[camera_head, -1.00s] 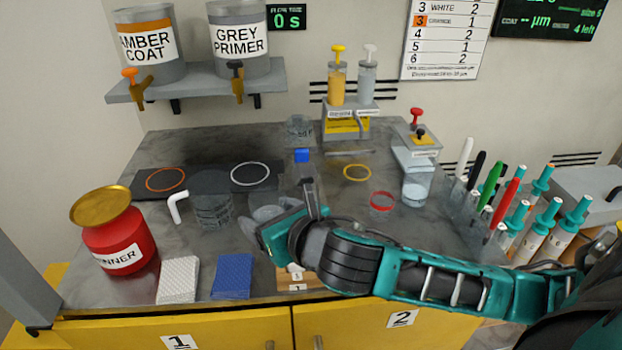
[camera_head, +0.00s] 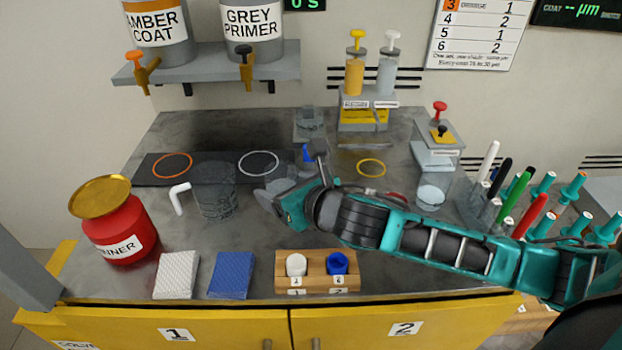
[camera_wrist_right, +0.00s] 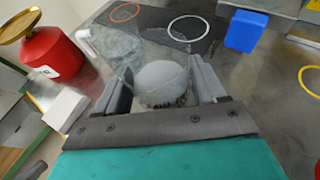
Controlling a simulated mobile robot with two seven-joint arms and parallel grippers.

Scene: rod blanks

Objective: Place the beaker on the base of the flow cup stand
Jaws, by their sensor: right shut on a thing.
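My right gripper (camera_head: 283,196) is shut on a clear beaker with pale grey contents and holds it over the middle of the bench. The beaker (camera_wrist_right: 160,82) sits between both fingers in the right wrist view. Part of it is hidden by the gripper in the head view. A grey stand with a red knob (camera_head: 436,150) is at the right, with a clear vessel (camera_head: 432,192) below it. A clear vessel (camera_head: 310,122) is at the back on a grey base. I cannot tell for sure which is the flow cup stand. My left gripper is not in view.
A clear jug (camera_head: 214,195) with a white handle stands left of my gripper. A blue block (camera_wrist_right: 246,31) is behind it. A red thinner can (camera_head: 112,228), two pads (camera_head: 231,275) and a wooden cup holder (camera_head: 317,283) line the front. A marker rack (camera_head: 490,205) is right.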

